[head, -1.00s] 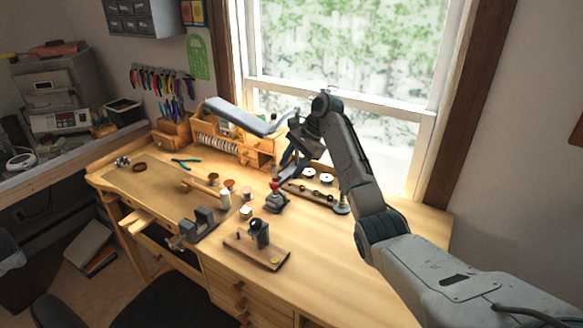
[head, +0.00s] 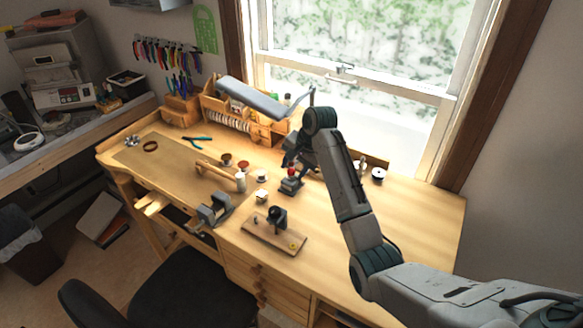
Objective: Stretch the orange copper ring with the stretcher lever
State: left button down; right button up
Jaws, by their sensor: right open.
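My right gripper (head: 289,163) is open and hangs over the back middle of the workbench. It is just above a small dark tool with a red top (head: 291,171), which may be the stretcher and its lever. I cannot tell whether they touch. I cannot make out an orange copper ring for certain. A small yellow ring-like spot (head: 292,245) lies on a wooden board (head: 262,236) with a dark upright device (head: 277,216). My left gripper is not in view.
A grey vise (head: 215,210) sits at the bench's front edge. Small pots, a white bottle (head: 240,181) and a wooden mallet (head: 215,173) lie left of the gripper. A grey lamp (head: 252,97) reaches over the back.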

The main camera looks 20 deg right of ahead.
jog(key=shift+p+x, duration=0.3)
jog(key=shift+x, duration=0.7)
jog(key=shift+w+a+f, duration=0.1)
jog(key=shift+a+f, duration=0.05)
jog(key=shift+f, duration=0.15)
grip_shut()
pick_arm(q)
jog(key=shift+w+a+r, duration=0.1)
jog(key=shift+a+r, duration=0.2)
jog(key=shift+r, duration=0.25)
